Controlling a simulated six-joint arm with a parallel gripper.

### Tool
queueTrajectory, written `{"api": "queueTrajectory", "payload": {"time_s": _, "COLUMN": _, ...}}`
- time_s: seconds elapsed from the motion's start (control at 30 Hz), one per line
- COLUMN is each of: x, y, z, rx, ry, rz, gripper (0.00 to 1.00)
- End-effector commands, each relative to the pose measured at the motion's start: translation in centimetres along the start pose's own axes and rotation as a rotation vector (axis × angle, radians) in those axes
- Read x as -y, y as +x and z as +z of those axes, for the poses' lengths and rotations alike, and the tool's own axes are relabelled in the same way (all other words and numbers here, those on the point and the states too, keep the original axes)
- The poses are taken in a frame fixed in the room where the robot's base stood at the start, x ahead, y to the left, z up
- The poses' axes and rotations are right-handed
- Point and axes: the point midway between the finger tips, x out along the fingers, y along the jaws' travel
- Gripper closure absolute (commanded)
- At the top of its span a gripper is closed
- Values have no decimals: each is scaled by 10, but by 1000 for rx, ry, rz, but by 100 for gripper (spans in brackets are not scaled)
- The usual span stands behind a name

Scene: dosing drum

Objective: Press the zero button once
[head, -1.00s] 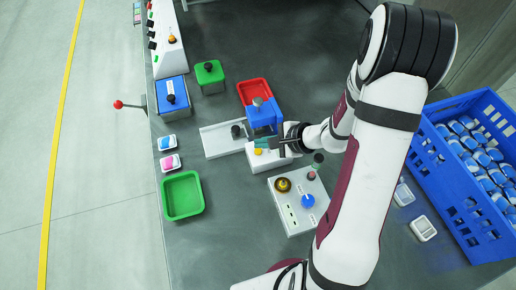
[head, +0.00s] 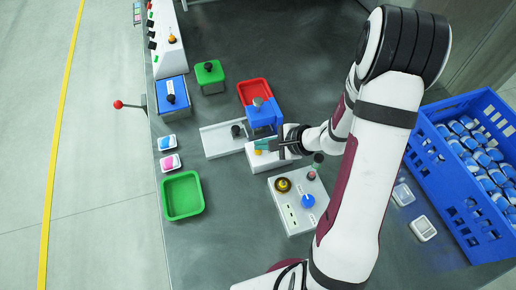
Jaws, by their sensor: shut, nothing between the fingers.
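A white box-shaped unit (head: 283,161) stands in the middle of the bench with a small yellow button (head: 258,152) on its left end. This may be the zero button, but no label is legible. My gripper (head: 260,145) is shut and empty, reaching in from the right over this unit. Its teal fingertips are just above the yellow button in the picture. I cannot tell whether they touch it. The gripper partly hides the unit's top.
A panel (head: 291,222) with yellow and blue knobs sits in front. A red tray (head: 254,90), green tray (head: 182,195) and blue crate (head: 440,190) stand around.

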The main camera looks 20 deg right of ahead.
Motion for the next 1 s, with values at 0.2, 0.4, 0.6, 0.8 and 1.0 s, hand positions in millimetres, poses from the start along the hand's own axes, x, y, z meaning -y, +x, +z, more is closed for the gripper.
{"api": "queueTrajectory", "payload": {"time_s": 0.2, "x": 0, "y": 0, "z": 0, "rx": 0, "ry": 0, "rz": 0, "gripper": 100}}
{"api": "queueTrajectory", "payload": {"time_s": 0.4, "x": -1, "y": 1, "z": -1, "rx": 0, "ry": 1, "rz": 0, "gripper": 100}}
{"api": "queueTrajectory", "payload": {"time_s": 0.6, "x": -2, "y": 3, "z": -2, "rx": 0, "ry": 1, "rz": 0, "gripper": 100}}
{"api": "queueTrajectory", "payload": {"time_s": 0.8, "x": -3, "y": 4, "z": -3, "rx": 0, "ry": 0, "rz": 0, "gripper": 100}}
{"api": "queueTrajectory", "payload": {"time_s": 1.0, "x": -4, "y": 6, "z": -4, "rx": 0, "ry": 0, "rz": 0, "gripper": 100}}
